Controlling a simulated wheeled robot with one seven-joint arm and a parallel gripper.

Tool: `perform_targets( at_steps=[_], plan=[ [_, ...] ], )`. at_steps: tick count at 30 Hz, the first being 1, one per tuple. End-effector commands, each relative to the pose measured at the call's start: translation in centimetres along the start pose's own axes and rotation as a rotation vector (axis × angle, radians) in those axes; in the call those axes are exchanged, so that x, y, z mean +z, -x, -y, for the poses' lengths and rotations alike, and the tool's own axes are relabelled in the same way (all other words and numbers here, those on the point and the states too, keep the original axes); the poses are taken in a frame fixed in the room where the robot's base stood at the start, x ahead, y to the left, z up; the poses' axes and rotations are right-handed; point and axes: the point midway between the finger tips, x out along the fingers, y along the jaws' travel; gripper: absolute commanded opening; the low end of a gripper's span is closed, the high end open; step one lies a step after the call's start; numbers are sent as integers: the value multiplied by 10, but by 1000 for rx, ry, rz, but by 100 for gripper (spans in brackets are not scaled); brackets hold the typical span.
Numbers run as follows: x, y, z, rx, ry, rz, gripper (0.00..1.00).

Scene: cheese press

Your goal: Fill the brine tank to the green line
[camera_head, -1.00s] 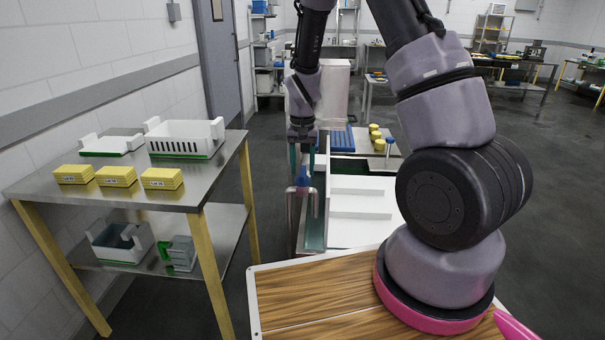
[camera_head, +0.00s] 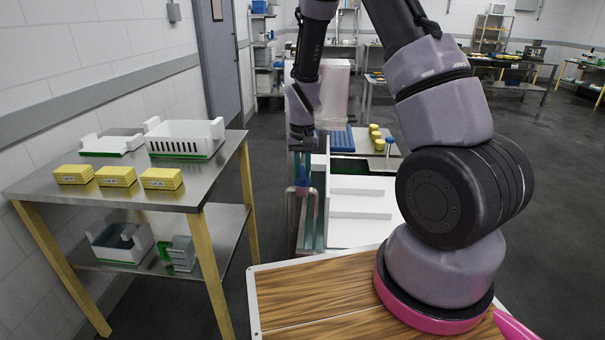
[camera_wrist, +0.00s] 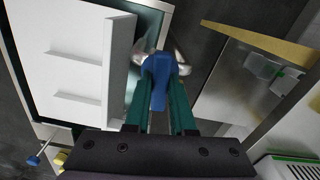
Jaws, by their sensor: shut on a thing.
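The brine tank (camera_head: 313,232) stands beyond my wooden-topped base, with white panels covering most of it and a narrow teal-green opening along its left side. It also shows in the wrist view (camera_wrist: 153,22). A grey metal tap (camera_head: 292,208) stands at this opening, with a blue handle (camera_head: 303,183) on top. My gripper (camera_head: 302,170) reaches down from above. In the wrist view its green fingers (camera_wrist: 161,72) are shut on the blue handle (camera_wrist: 160,84). The tap's spout (camera_wrist: 180,60) is partly hidden. I cannot make out the green line or the water level.
A steel table (camera_head: 130,192) on the left holds yellow blocks (camera_head: 116,176) and white crates (camera_head: 186,136), with more containers on its lower shelf. A board with yellow-topped items (camera_head: 376,136) lies behind the tank.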

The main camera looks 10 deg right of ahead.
Motion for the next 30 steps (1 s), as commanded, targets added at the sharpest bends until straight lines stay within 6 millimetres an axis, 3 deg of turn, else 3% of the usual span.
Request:
perform_targets(
  at_steps=[5, 13, 14, 15, 16, 26, 30],
  plan=[
    [0, 0, -1, 0, 139, 1, 0],
    [0, 0, 0, 0, 147, 1, 0],
    [0, 0, 0, 0, 146, 1, 34],
    [0, 0, 0, 0, 146, 1, 49],
    [0, 0, 0, 0, 146, 1, 52],
    [0, 2, 0, 0, 145, 0, 52],
    [-1, 17, 0, -1, 145, -3, 52]
  ],
)
